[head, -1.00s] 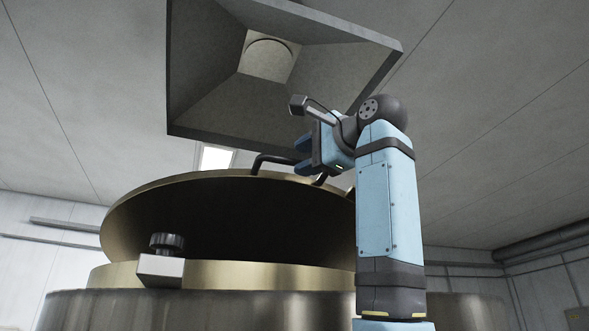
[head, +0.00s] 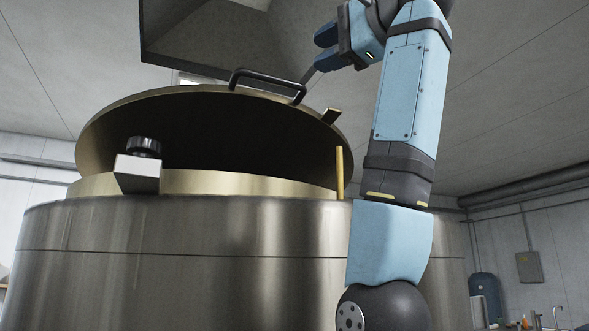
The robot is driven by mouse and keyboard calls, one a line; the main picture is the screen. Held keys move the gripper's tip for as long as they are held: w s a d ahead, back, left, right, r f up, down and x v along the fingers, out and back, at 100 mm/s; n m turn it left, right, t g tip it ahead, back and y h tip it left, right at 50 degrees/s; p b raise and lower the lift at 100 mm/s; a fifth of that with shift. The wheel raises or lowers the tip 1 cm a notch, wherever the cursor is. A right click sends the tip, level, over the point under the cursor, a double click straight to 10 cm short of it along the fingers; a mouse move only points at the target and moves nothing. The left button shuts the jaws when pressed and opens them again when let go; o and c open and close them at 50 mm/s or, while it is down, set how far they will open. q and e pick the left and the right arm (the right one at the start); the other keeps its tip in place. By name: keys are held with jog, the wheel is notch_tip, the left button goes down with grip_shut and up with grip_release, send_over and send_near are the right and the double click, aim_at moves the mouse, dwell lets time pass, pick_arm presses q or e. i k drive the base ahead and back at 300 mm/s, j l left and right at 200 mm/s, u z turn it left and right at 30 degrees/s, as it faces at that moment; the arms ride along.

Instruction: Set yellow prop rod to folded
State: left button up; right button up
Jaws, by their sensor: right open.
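The yellow prop rod (head: 340,172) stands nearly upright at the right rim of a large steel vessel (head: 190,245), under the right side of its raised brass lid (head: 210,130). Part of the rod may be hidden by the rim. My right gripper (head: 322,47) is open and empty, above and slightly left of the rod, over the lid's right side and apart from the rod. My left gripper is not in view.
A clamp with a black knob (head: 143,147) is at the front left rim. A grey hood (head: 220,40) hangs above.

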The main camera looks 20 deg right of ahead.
aim_at(339, 149)
jog(key=k+l, duration=0.3)
jog(key=k, duration=0.15)
jog(key=k+l, duration=0.3)
jog(key=k, duration=0.15)
